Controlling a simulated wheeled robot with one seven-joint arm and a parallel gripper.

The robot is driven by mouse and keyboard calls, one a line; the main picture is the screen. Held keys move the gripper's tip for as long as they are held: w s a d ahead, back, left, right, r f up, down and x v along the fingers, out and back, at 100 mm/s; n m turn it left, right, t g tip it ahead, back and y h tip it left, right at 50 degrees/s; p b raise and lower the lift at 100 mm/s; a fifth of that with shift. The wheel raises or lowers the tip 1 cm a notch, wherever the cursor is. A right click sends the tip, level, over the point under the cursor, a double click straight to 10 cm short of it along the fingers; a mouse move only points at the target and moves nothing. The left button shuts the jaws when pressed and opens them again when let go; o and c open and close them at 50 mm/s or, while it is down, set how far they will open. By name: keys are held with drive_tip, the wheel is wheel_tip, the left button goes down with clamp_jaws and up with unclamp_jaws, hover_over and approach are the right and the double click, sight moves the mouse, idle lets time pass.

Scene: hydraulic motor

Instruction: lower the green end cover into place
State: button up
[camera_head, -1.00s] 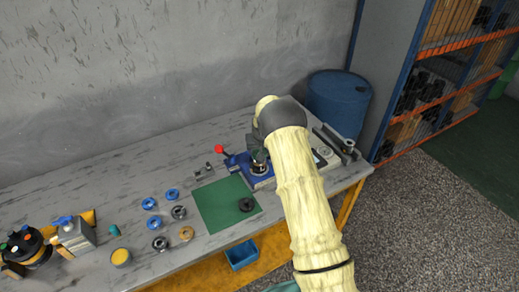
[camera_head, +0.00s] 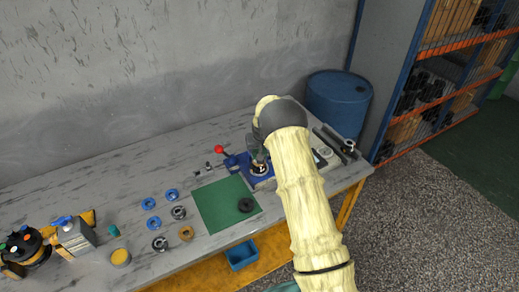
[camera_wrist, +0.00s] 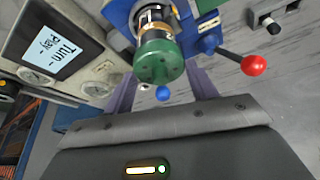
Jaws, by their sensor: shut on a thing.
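The green end cover (camera_wrist: 158,62) shows in the wrist view as a round cap with small holes in its face. My gripper (camera_wrist: 162,78) is shut on it, with one finger on each side. A shiny metal cylindrical part (camera_wrist: 152,18) shows just beyond the cover, in line with it, within the blue fixture (camera_wrist: 205,30). I cannot tell whether the cover is fully seated on it. In the head view, my gripper (camera_head: 261,155) is over the blue fixture (camera_head: 258,182), and my arm hides much of that spot.
A red-knobbed lever (camera_wrist: 253,65) sticks out beside the fixture. A grey device with a display (camera_wrist: 62,42) stands on its other side.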

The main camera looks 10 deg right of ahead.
drive_tip(key=shift+f+b, duration=0.4)
idle(0.4)
drive_tip(key=o, duration=1.6)
drive_tip(key=shift+o, duration=0.2)
